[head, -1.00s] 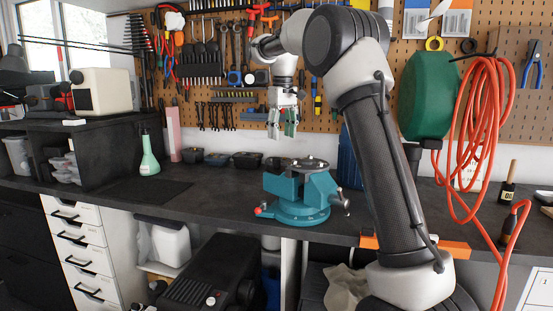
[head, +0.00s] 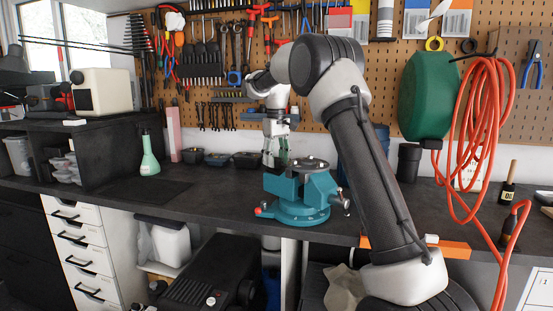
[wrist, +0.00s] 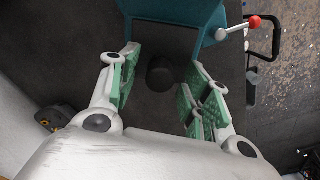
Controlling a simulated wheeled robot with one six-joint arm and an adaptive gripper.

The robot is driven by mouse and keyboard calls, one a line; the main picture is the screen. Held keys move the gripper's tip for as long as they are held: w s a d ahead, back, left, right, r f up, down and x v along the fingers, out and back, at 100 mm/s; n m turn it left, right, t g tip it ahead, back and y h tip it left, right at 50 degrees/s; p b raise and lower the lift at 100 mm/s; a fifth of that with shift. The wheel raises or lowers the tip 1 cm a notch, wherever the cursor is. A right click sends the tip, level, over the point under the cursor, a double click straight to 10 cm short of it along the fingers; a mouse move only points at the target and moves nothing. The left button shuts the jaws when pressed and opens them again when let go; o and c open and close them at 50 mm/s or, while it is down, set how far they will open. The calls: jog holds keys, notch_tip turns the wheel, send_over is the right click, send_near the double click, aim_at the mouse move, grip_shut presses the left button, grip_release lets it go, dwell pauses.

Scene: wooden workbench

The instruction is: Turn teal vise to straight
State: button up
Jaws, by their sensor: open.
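The teal vise (head: 298,195) stands on its round base near the front edge of the dark bench. Its body sits at an angle, with a red-tipped lever (head: 259,211) at its lower left. My gripper (head: 275,160) points down just behind the vise's upper left part, with its fingertips partly hidden. In the wrist view, my gripper (wrist: 163,90) has its green-padded fingers spread wide. A dark rounded knob (wrist: 160,75) shows between them; I cannot tell what it belongs to. The teal vise body (wrist: 180,12) is at the top edge, beyond the fingertips, with the red-tipped lever (wrist: 254,22) to its right.
Small dark bins (head: 218,159) stand along the back wall, left of my gripper. A green bottle (head: 149,155) stands farther left by a dark mat. A dark cup (head: 409,162) and an orange hose (head: 470,130) are on the right. The bench left of the vise is clear.

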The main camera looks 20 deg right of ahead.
grip_shut()
jog(key=shift+d, duration=0.2)
jog(key=shift+w+d+m, duration=0.2)
jog(key=shift+d+m, duration=0.3)
jog(key=shift+m, duration=0.1)
jog(key=shift+w+d+m, duration=0.15)
jog(key=shift+d+m, duration=0.3)
jog(key=shift+m, duration=0.15)
jog(key=s+d+m, duration=0.1)
jog(key=d+m, duration=0.8)
jog(key=shift+s, duration=0.4)
jog(key=shift+r+m, duration=0.1)
jog(key=shift+m, duration=0.2)
